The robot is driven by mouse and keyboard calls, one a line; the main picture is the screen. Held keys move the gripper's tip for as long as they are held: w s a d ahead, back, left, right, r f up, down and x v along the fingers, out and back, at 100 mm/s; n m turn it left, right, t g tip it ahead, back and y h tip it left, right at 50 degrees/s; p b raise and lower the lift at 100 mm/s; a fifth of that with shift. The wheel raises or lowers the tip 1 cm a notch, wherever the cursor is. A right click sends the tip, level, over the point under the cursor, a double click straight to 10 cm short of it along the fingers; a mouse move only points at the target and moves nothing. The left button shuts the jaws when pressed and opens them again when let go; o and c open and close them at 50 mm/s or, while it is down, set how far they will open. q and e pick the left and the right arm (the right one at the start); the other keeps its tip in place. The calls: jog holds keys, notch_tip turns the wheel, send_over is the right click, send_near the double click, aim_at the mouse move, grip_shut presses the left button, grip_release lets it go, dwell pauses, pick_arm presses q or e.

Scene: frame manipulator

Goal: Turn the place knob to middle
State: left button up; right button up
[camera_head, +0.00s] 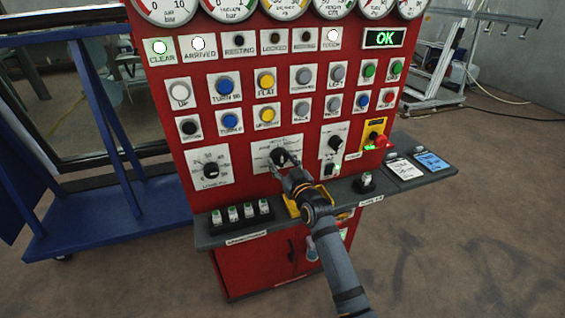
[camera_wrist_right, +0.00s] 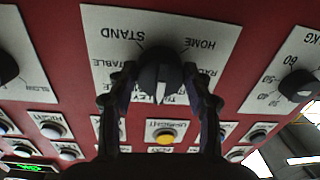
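The place knob (camera_head: 279,157) is a black rotary knob on a white label plate, at the centre of the red panel's lower row. In the right wrist view, the knob (camera_wrist_right: 160,70) carries a white pointer line that runs nearly upright in the picture. Labels around it include STAND and HOME; others are partly hidden. My right gripper (camera_head: 287,173) reaches up to the knob. In the right wrist view its fingers (camera_wrist_right: 160,76) stand open on either side of the knob, with gaps visible; contact at the tips is unclear. My left gripper is not in view.
A numbered knob (camera_head: 210,170) sits to the left and a small black knob (camera_head: 335,142) to the right. A red emergency button (camera_head: 380,141) is farther right. Below, a grey shelf (camera_head: 215,235) sticks out, holding several green-topped pieces. A blue frame (camera_head: 100,215) stands at left.

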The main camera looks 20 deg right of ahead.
jog(key=c, duration=0.3)
jog(key=m+p, duration=0.2)
jog(key=m, duration=0.1)
jog(key=shift+r, duration=0.15)
jog(key=m+p, duration=0.1)
jog(key=m, duration=0.2)
jog(key=shift+a+p, duration=0.1)
jog(key=shift+p, duration=0.3)
jog(key=shift+m+p, duration=0.45)
jog(key=shift+m, duration=0.95)
